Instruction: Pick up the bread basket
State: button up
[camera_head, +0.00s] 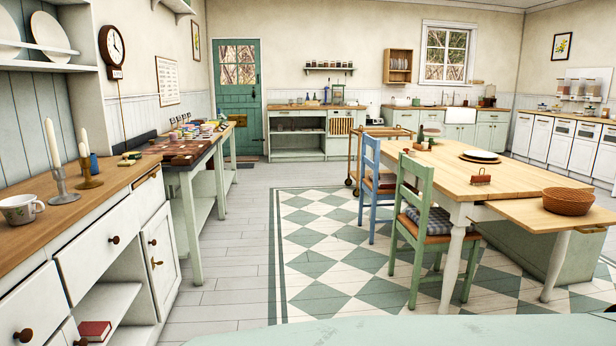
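A round brown woven basket (568,201), which looks like the bread basket, sits upright near the right end of the wooden table (510,184), on its pull-out leaf (535,213). I cannot see whether anything lies inside it. My gripper is not in view, so its state does not show.
A green chair (418,225) and a blue chair (369,185) stand at the table's left side. A wooden-topped cabinet with candlesticks (61,175) and a cup (20,208) is at left. The checkered floor (335,260) between is clear. A pale green surface (400,332) edges the bottom.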

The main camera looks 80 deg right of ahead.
aim_at(567, 202)
jog(key=z, duration=4.15)
jog(key=i+l+z, duration=0.35)
jog(key=i, duration=0.2)
jog(key=i+z, duration=0.4)
jog(key=i, duration=0.2)
jog(key=i+z, duration=0.1)
jog(key=i, duration=1.45)
jog(key=i+u, duration=0.2)
jog(key=i, duration=0.25)
jog(key=i+l+u, duration=0.15)
jog(key=i, duration=0.3)
jog(key=i+l+u, duration=0.2)
jog(key=i, duration=0.25)
jog(key=i+l+u, duration=0.15)
jog(key=i+u, duration=0.2)
jog(key=i+l+u, duration=0.2)
jog(key=u, duration=0.15)
jog(key=i+l+u, duration=0.2)
jog(key=u, duration=0.15)
jog(key=l, duration=0.1)
